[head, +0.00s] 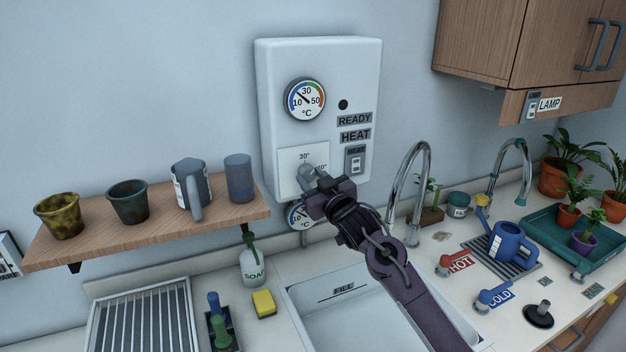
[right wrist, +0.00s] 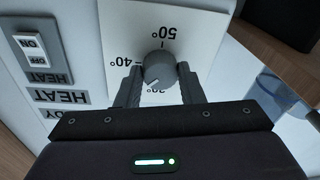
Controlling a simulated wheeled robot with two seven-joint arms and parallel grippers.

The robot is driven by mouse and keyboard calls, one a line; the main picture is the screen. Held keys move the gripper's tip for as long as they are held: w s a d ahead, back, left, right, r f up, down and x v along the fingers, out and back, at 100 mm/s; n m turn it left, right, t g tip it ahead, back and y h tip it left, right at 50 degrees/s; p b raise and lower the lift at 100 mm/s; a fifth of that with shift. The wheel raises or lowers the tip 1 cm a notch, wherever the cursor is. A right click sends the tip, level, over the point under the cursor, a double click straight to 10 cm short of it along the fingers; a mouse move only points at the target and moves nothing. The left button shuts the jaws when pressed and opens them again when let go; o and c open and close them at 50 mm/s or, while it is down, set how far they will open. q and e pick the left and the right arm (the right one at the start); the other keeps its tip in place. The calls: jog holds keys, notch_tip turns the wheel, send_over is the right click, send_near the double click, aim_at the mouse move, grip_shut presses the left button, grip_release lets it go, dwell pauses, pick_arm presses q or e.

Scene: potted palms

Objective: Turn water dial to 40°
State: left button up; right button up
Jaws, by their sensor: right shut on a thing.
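The water dial is a grey round knob (right wrist: 158,72) on a white plate (head: 290,163) low on the white heater box. In the right wrist view, which is upside down, 50° is above the knob, 40° to its left and a partly covered 30° below it. A small mark on the knob seems to face the lower left, between 30° and 40°; I cannot read it exactly. My right gripper (right wrist: 158,85) is shut on the knob, one finger on each side. In the head view the gripper (head: 317,188) covers part of the plate. My left gripper is not in view.
The heater box (head: 318,60) carries a round gauge (head: 305,99) and a HEAT switch (head: 355,159). A shelf (head: 100,232) with pots and cups is at left. Below are a sink (head: 330,320) and a tall tap (head: 425,180). A wall cabinet (head: 500,40) hangs at upper right.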

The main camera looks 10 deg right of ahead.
jog(key=m, duration=0.5)
jog(key=shift+a+f+h, duration=0.1)
jog(key=shift+a+h, duration=0.05)
jog(key=shift+h, duration=0.15)
jog(key=m+p, duration=0.1)
jog(key=m, duration=0.3)
jog(key=shift+h, duration=0.3)
jog(key=shift+m, duration=0.5)
jog(key=o, duration=1)
jog(key=shift+t, duration=0.3)
